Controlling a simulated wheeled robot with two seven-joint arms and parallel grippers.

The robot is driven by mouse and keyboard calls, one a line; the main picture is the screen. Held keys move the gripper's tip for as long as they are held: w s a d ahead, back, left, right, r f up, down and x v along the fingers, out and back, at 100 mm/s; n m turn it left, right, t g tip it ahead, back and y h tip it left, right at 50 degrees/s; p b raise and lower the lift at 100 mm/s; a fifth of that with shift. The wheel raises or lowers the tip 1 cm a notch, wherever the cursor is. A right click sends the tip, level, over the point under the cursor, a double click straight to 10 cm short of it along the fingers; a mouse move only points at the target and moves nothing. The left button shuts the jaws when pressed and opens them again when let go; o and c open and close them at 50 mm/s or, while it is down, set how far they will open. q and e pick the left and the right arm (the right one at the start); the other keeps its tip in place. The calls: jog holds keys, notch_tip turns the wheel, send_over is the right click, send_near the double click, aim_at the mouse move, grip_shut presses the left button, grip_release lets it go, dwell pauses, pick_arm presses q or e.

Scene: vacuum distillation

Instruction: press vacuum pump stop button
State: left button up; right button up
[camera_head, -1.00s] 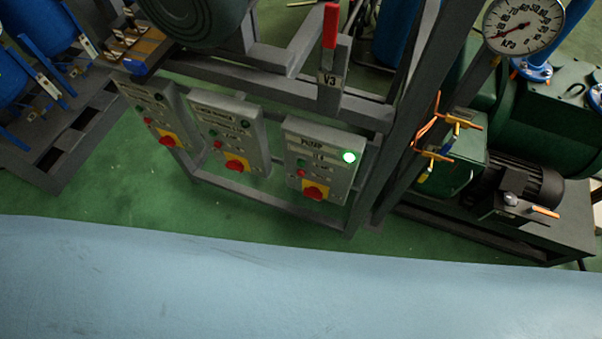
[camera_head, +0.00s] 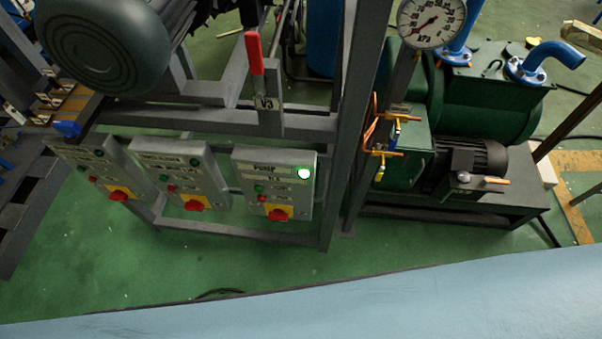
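The pump control box (camera_head: 274,181) hangs on the grey metal frame, the rightmost of three similar boxes. Its label reads PUMP. A green lamp (camera_head: 303,173) glows at its upper right. A small green button (camera_head: 259,188) sits at its left, with a small red button (camera_head: 262,198) just below it. A red rotary switch (camera_head: 278,214) on a yellow plate is at the bottom. The green vacuum pump with a dark motor (camera_head: 471,158) stands to the right of the frame. Neither of my grippers is in view.
Two other control boxes (camera_head: 181,178) and (camera_head: 99,170) hang to the left. A red-handled V3 valve lever (camera_head: 254,53) rises above the pump box. A pressure gauge (camera_head: 431,20) is at the top. Green floor (camera_head: 215,264) lies in front; a pale blue surface (camera_head: 330,308) crosses the bottom.

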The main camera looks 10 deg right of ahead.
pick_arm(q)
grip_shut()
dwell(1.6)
